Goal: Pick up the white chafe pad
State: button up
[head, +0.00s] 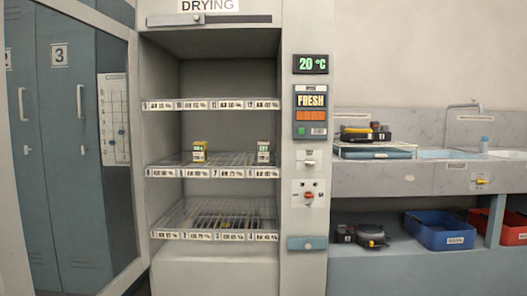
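I cannot pick out a white chafe pad for certain. A small whitish item with a dark top (263,152) stands at the right of the middle rack in the drying cabinet; it is too small to tell what it is. A small yellow and white item (199,152) stands at the left of the same rack. My gripper is not in view.
The open drying cabinet has wire racks with labelled front edges (212,172). Right of the control column, a counter (400,178) holds stacked gear on a blue-grey case (375,153). Below are a blue crate (440,232) and red crate (513,230).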

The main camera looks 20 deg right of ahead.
aim_at(262, 147)
jog(key=u, duration=0.35)
jog(key=i, duration=0.55)
jog(key=u, duration=0.5)
jog(key=i, duration=0.85)
jog(key=z, duration=0.8)
jog(key=i, duration=0.9)
jog(key=z, duration=0.75)
